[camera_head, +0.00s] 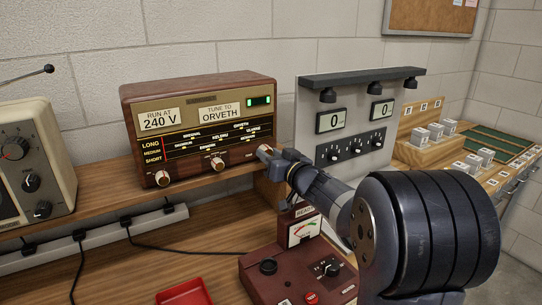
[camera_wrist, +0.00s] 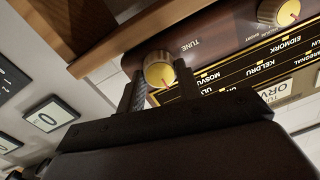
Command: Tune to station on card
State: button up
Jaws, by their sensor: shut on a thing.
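A wooden radio (camera_head: 197,125) stands on the shelf. It carries two cards, one reading RUN AT 240 V (camera_head: 159,119) and one reading TUNE TO ORVETH (camera_head: 219,111). My gripper (camera_head: 268,155) is at the radio's lower right corner. The knob has a red mark. Another knob (camera_wrist: 278,12) is beside it.
A green lit indicator (camera_head: 259,100) is at the radio's upper right. A grey panel (camera_head: 341,110) with two 0 displays stands right, close behind my arm. A maroon meter box (camera_head: 262,285) and red tray (camera_head: 184,293) are below. A cream instrument (camera_head: 32,160) is at left.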

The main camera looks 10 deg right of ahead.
jog(key=shift+c, duration=0.9)
